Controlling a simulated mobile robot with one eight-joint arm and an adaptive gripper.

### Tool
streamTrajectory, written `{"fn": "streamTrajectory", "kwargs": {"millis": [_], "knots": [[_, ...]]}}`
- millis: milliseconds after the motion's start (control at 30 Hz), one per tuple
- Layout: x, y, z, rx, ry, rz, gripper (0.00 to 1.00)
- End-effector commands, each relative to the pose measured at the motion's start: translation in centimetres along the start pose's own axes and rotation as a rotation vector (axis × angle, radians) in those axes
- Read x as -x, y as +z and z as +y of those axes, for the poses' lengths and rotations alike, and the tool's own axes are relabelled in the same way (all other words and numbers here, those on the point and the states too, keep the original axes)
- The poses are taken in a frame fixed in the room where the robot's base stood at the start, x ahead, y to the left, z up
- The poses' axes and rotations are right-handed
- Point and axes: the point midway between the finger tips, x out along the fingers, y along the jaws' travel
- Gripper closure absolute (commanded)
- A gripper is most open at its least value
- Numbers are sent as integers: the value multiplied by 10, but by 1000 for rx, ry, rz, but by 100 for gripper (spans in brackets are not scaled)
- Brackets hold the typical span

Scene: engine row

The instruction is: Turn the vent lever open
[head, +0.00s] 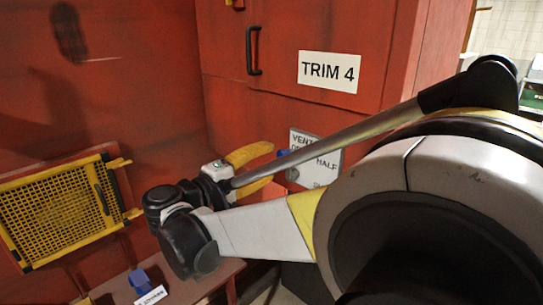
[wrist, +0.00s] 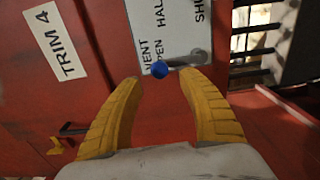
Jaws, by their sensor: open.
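The vent lever has a blue knob (wrist: 159,69) on a short grey arm (wrist: 185,60). It is mounted on a white plate (wrist: 170,28) marked VENT, OPEN, HALF and SHUT. In the wrist view the knob lies on the side of the word OPEN. My gripper (wrist: 160,81) is open, with its yellow fingers on either side of the knob's line and the knob just past the gap between the tips. No contact shows. In the head view my gripper (head: 271,165) is in front of the plate (head: 328,160), and the knob (head: 282,153) partly shows by the upper finger.
A red cabinet carries a TRIM 4 label (head: 329,72) and a black handle (head: 253,50). A yellow mesh panel (head: 60,205) is on the left wall. Below my wrist, a low bench (head: 190,280) holds a blue item (head: 139,279) and a white label.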

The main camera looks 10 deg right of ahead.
Motion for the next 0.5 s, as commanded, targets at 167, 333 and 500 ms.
{"fn": "streamTrajectory", "kwargs": {"millis": [167,333,500], "knots": [[40,-1,0,0,0,4,53],[60,-1,0,0,0,2,53],[66,0,0,0,0,0,53]]}}
